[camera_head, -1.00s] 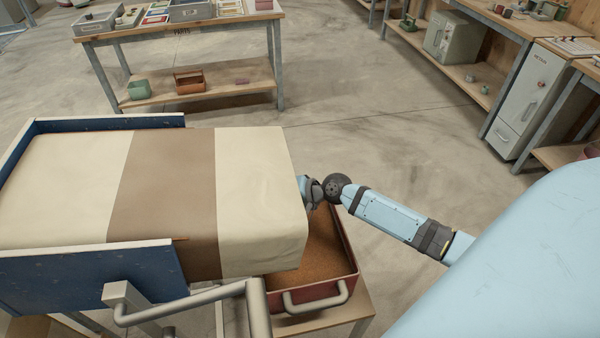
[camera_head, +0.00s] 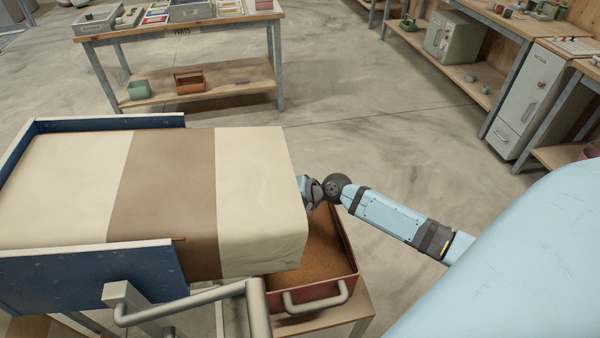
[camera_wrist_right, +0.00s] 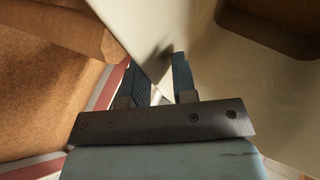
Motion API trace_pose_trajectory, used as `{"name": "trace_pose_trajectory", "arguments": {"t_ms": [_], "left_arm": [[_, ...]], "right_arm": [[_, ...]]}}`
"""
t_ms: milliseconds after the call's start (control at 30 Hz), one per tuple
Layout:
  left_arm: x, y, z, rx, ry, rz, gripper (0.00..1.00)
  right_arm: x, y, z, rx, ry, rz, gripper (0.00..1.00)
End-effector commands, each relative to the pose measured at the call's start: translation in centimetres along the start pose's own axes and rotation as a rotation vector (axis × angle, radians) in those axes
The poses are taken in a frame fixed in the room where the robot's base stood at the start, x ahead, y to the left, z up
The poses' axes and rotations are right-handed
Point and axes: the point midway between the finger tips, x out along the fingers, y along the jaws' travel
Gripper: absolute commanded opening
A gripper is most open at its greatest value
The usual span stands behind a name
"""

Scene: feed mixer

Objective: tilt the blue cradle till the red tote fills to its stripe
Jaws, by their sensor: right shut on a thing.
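The blue cradle (camera_head: 90,278) holds a big sack (camera_head: 257,190) with cream and brown bands. The sack's right end hangs over the red tote (camera_head: 350,255), which has brown grain (camera_head: 325,243) in it. The tote's far left part is hidden under the sack. My right gripper (camera_head: 310,190) is at the sack's right end, above the tote. In the right wrist view its fingers (camera_wrist_right: 160,78) are shut on a cream edge of the sack (camera_wrist_right: 150,40), with grain on the left side. I cannot make out the tote's stripe level in the head view. My left gripper is not in view.
A grey tubular handle (camera_head: 190,299) stands in front of the cradle. The tote stands on a small wooden table (camera_head: 368,305). A parts bench (camera_head: 180,28) is at the back, and a workbench (camera_head: 500,30) with a cabinet (camera_head: 525,100) is at the right. The floor between is clear.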

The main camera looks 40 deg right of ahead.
Motion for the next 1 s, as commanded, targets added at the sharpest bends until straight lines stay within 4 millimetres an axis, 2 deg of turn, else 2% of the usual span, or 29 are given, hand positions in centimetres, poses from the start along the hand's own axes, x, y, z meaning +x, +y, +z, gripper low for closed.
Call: {"name": "trace_pose_trajectory", "arguments": {"t_ms": [133, 200, 233, 400, 633, 1000], "left_arm": [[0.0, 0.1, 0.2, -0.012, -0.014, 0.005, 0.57], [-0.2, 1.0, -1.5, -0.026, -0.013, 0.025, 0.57], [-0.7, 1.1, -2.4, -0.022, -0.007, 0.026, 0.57], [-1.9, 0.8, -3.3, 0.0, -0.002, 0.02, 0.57], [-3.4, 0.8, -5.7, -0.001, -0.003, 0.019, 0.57], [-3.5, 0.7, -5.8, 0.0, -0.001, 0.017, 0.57]], "right_arm": [[0.1, 0.3, 0.2, -0.004, -0.005, 0.007, 0.0], [0.0, 0.2, 0.2, -0.004, -0.005, 0.007, 0.0], [-0.6, -0.7, -0.1, -0.005, -0.005, 0.007, 0.0], [-2.5, -3.0, -0.8, -0.004, -0.004, 0.005, 0.0], [-4.7, -5.8, -1.8, -0.002, -0.003, 0.0, 0.0], [-4.9, -6.2, -1.9, -0.001, -0.004, -0.005, 0.0]]}}
